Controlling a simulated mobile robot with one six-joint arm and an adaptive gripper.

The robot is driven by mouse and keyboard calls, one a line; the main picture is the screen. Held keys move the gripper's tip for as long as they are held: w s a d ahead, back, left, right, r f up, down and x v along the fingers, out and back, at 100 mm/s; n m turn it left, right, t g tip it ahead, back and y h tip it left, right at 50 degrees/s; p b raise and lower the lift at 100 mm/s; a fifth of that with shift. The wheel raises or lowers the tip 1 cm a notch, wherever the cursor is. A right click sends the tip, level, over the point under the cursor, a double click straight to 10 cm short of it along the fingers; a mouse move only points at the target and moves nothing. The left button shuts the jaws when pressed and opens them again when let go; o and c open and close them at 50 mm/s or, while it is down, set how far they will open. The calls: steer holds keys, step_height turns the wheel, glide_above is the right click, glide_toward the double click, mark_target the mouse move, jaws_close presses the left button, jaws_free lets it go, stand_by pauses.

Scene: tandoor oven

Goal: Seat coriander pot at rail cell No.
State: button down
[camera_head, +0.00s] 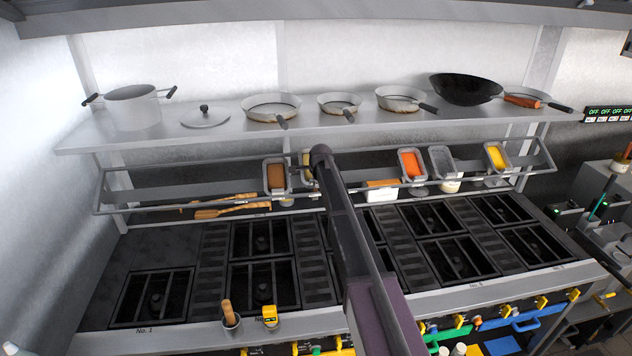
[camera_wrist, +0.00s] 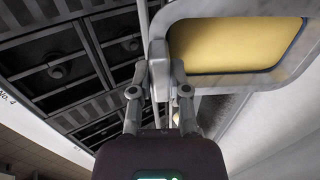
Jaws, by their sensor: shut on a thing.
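My gripper (camera_wrist: 160,80) is shut on the near rim of a steel pot (camera_wrist: 222,83) with yellow powder inside, in the wrist view. This is probably the coriander pot; I can read no label on it. In the head view, part of a pot with yellow contents (camera_head: 307,160) shows beside my arm, and my arm hides my gripper. The spice rail (camera_head: 180,191) runs across the back of the range. I cannot make out any cell numbers on it.
The rail also bears a brown-filled pot (camera_head: 275,177), an orange-filled pot (camera_head: 411,165), a grey pot (camera_head: 441,161) and another yellow-filled pot (camera_head: 497,157). Pans and a stockpot (camera_head: 133,107) stand on the shelf above.

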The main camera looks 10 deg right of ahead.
steer(key=shift+b+x, duration=2.45)
steer(key=shift+x, duration=0.4)
stand_by(1.1)
steer(key=c, duration=0.5)
jaws_free()
steer(key=shift+s+d, duration=0.15)
steer(key=shift+r, duration=0.1)
steer(key=shift+p+v, duration=3.5)
steer(key=shift+v, duration=0.45)
steer(key=s+f+n+g+b, duration=0.2)
steer(key=s+f+n+b, duration=0.4)
steer(key=s, duration=0.9)
steer(key=s+f+n+g+b, duration=0.2)
steer(key=s+f+n+b, duration=0.4)
steer(key=s, duration=1)
steer(key=s+a+f+n+g+b, duration=0.1)
steer(key=s+f+n+g+b, duration=0.1)
steer(key=s+f+n+b, duration=0.4)
steer(key=shift+s+f+b, duration=0.6)
steer(key=shift+s+f, duration=0.4)
steer(key=shift+s, duration=0.55)
steer(key=shift+s+f+b, duration=0.55)
steer(key=shift+s+f, duration=0.5)
steer(key=shift+s, duration=0.5)
steer(key=shift+s+f+b, duration=0.6)
steer(key=shift+s+f, duration=0.4)
steer(key=shift+s, duration=0.6)
